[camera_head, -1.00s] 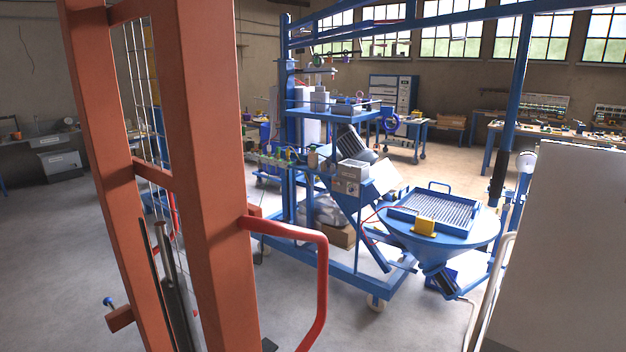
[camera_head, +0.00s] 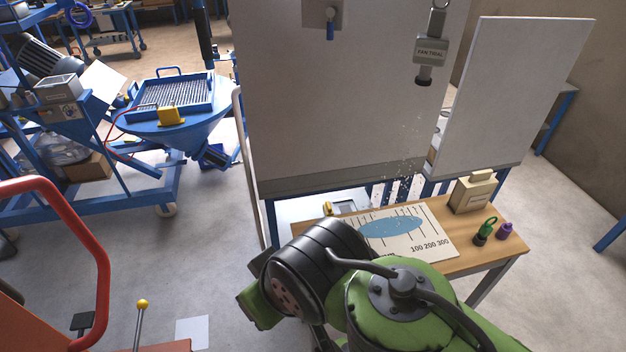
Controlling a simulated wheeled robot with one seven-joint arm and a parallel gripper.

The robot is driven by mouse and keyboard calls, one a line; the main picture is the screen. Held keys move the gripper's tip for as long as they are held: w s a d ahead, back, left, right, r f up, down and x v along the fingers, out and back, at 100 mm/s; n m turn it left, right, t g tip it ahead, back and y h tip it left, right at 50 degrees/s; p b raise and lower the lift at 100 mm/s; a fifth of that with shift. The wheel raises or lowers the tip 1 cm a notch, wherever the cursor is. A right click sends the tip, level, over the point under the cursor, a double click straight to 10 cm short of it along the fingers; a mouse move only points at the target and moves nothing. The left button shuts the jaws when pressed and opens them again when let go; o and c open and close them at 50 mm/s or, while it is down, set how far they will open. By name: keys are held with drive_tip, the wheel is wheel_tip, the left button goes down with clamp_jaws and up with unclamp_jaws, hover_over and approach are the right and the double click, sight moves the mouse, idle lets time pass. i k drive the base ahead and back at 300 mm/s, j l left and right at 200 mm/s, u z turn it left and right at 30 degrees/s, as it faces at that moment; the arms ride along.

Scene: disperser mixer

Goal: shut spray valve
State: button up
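A small valve with a blue lever (camera_head: 330,26) sits on a grey plate at the top of a tall grey panel (camera_head: 330,110). The lever points straight down; its upper part is close to the picture's top edge. To its right hangs a grey block labelled FAN TRIAL (camera_head: 430,51) with a dark nozzle under it. Pale droplets (camera_head: 408,165) fall below the nozzle. Under them a board with a blue oval and the marks 100 200 300 (camera_head: 405,232) lies on a wooden table. My green and black arm links fill the bottom centre, well below the valve. My gripper is not seen.
The wooden table (camera_head: 480,252) carries a beige container (camera_head: 473,192), a green-handled item (camera_head: 485,231) and a purple item (camera_head: 505,231). A second pale panel (camera_head: 515,95) stands right. A red rail (camera_head: 85,235) is at left, with a blue hopper (camera_head: 175,125) behind it.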

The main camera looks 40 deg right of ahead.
sight(331, 10)
drive_tip(key=z, duration=1.65)
